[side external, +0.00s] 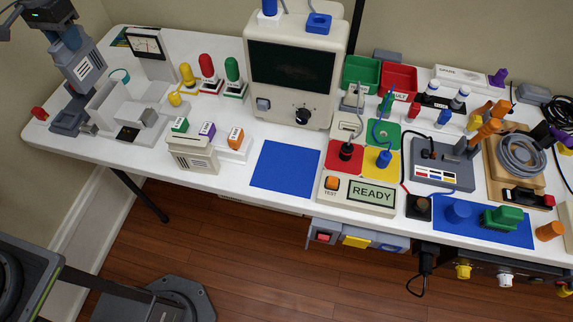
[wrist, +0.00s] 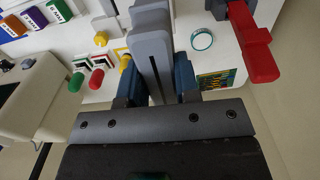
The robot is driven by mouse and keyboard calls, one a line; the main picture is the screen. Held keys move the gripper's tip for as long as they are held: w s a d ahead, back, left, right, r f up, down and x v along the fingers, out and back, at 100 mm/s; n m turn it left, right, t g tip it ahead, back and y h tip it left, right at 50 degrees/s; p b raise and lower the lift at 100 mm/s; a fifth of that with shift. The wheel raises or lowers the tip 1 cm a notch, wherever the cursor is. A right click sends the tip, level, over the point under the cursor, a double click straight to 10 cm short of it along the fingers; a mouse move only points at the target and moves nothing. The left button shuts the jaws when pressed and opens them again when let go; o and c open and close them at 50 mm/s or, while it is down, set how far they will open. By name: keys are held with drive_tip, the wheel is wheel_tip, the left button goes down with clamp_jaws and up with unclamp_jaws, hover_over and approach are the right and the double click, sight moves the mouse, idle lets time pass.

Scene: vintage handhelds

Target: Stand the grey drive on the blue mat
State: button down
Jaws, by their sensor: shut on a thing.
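My gripper (side external: 69,40) is at the upper left in the side view, with blue fingers. It is shut on the grey drive (side external: 80,70), a tilted block with a white label, raised over the left end of the table. In the wrist view the grey drive (wrist: 150,50) lies between the two blue fingers of my gripper (wrist: 158,82); its far end is hard to make out. A bare blue mat (side external: 285,168) lies at the middle front of the table. A second blue mat (side external: 465,235) at the right carries a blue round piece and a green piece.
A grey base (side external: 70,121) and a red handle (side external: 39,113) are below the drive.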

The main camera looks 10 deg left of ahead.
drive_tip(key=r, duration=0.5)
drive_tip(key=shift+w+d+r, duration=0.1)
drive_tip(key=shift+d+r, duration=0.05)
drive_tip(key=shift+d, duration=0.15)
drive_tip(key=w+d, duration=0.2)
drive_tip(key=d, duration=0.8)
drive_tip(key=w+d, duration=0.2)
drive_tip(key=d, duration=0.8)
drive_tip(key=s+d, duration=0.4)
drive_tip(key=d, duration=0.9)
drive_tip(key=s+d, duration=0.4)
drive_tip(key=d, duration=0.9)
wheel_tip(320, 180, down, 20)
drive_tip(key=shift+d+f, duration=0.2)
drive_tip(key=shift+d, duration=0.1)
drive_tip(key=shift+s+f, duration=0.1)
